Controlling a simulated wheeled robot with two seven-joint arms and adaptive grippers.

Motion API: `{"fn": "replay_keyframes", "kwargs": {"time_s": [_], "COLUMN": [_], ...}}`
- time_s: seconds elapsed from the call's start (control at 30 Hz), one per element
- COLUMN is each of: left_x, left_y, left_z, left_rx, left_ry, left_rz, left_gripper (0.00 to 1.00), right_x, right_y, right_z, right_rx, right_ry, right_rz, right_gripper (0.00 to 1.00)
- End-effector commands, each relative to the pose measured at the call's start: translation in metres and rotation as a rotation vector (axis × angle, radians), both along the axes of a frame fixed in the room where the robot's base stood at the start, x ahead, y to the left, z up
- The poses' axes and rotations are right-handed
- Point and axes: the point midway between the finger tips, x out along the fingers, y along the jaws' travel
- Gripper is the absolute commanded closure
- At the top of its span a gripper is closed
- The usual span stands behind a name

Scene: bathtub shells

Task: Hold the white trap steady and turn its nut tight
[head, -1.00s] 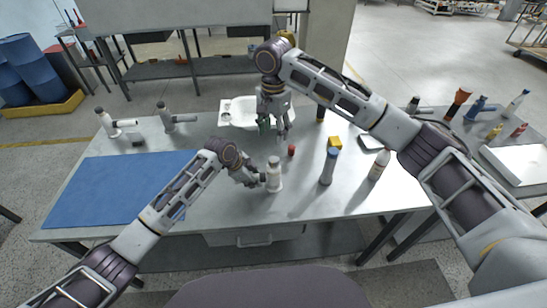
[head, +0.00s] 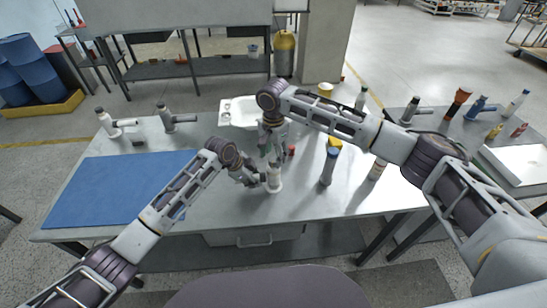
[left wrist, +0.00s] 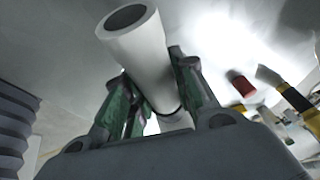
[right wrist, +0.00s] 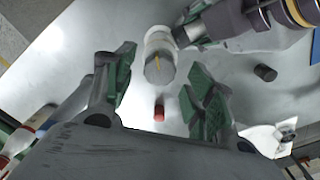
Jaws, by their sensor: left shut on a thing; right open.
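The white trap (head: 274,184) stands upright on the grey table, at the middle of the head view. My left gripper (head: 259,180) is shut on it from the left. In the left wrist view the trap's white tube (left wrist: 139,45) passes between the fingers (left wrist: 150,95). My right gripper (head: 271,150) is open just above and behind the trap, pointing down. In the right wrist view a grey round top (right wrist: 160,70), which seems to be the nut, shows ahead between the open fingers (right wrist: 162,78), not touched by them. The trap's lower part is partly hidden by my left fingers.
A red cap (head: 291,151) lies close behind the trap. A white sink (head: 238,112) is at the back. A blue mat (head: 115,190) lies on the left; table in front is clear.

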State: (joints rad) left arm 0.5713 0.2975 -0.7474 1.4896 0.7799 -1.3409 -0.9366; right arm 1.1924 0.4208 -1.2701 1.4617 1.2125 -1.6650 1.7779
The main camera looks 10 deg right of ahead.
Motion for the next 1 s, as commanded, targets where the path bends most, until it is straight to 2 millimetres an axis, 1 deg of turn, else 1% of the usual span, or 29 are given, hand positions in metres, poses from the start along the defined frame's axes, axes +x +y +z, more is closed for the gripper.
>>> {"fn": "replay_keyframes", "kwargs": {"time_s": [0.1, 0.2, 0.57, 0.9, 0.93, 1.0], "left_x": [0.0, 0.0, 0.0, 0.0, 0.0, 0.0], "left_y": [0.0, 0.0, 0.0, 0.0, 0.0, 0.0], "left_z": [0.0, 0.0, 0.0, 0.0, 0.0, 0.0], "left_rx": [0.0, 0.0, 0.0, 0.0, 0.0, 0.0], "left_ry": [0.0, 0.0, 0.0, 0.0, 0.0, 0.0], "left_rz": [0.0, 0.0, 0.0, 0.0, 0.0, 0.0], "left_gripper": [1.0, 1.0, 1.0, 1.0, 1.0, 1.0], "right_x": [0.0, 0.0, 0.0, 0.0, 0.0, 0.0], "right_y": [0.0, 0.0, 0.0, 0.0, 0.0, 0.0], "right_z": [-0.01, -0.015, -0.017, -0.017, -0.017, -0.017], "right_rx": [-0.001, 0.0, 0.0, 0.0, 0.0, 0.0], "right_ry": [0.001, 0.0, 0.0, 0.0, 0.0, 0.0], "right_rz": [-0.001, -0.001, 0.0, 0.0, 0.0, 0.0], "right_gripper": [0.45, 0.45, 0.45, 0.89, 0.92, 0.92]}}
